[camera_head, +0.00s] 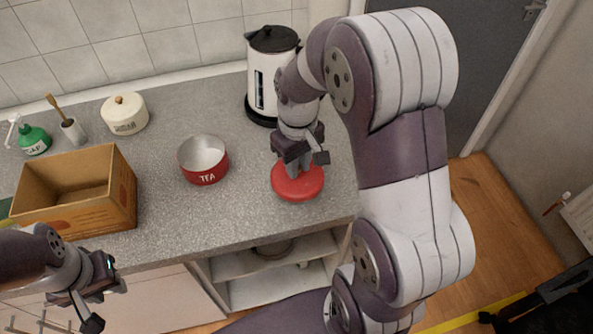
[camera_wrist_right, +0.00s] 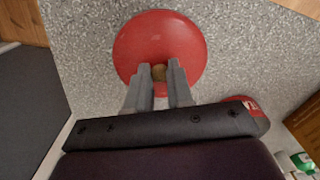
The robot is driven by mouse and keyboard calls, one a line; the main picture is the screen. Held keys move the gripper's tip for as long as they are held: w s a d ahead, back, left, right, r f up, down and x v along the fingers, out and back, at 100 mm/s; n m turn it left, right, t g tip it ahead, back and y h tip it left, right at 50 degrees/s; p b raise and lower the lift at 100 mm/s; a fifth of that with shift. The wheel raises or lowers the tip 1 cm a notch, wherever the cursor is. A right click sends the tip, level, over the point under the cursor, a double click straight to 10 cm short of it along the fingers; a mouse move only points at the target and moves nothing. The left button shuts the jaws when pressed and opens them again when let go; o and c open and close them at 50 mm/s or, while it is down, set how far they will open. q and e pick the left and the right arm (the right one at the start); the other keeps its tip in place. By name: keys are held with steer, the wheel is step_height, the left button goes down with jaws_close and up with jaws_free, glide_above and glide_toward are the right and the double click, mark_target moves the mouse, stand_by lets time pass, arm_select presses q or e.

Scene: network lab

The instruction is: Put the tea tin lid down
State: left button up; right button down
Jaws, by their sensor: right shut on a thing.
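The red tea tin lid (camera_head: 300,186) is a round disc at the right part of the grey counter. In the right wrist view the lid (camera_wrist_right: 160,35) shows a small tan knob (camera_wrist_right: 159,72) at its middle. My right gripper (camera_head: 297,170) is above the lid, with its fingers (camera_wrist_right: 159,85) shut on the knob. I cannot tell whether the lid touches the counter. The red tea tin (camera_head: 205,175), marked TEA, stands open on the counter to the left of the lid. My left gripper (camera_head: 110,278) is in front of the counter, holding nothing visible; its fingertips are unclear.
A black and white kettle (camera_head: 268,80) stands behind the lid. A cream lidded pot (camera_head: 124,116), a brush in a holder (camera_head: 73,131), a green soap bottle (camera_head: 34,140) and an open wooden box (camera_head: 122,192) are on the left. Counter between tin and lid is clear.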

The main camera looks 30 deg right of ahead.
steer(key=f, duration=0.2)
steer(key=w+f, duration=0.1)
steer(key=f, duration=0.1)
steer(key=shift+w+a+f, duration=0.1)
steer(key=shift+w+f, duration=0.05)
steer(key=shift+f, duration=0.25)
steer(key=shift+f, duration=0.2)
steer(key=c, duration=1)
jaws_free()
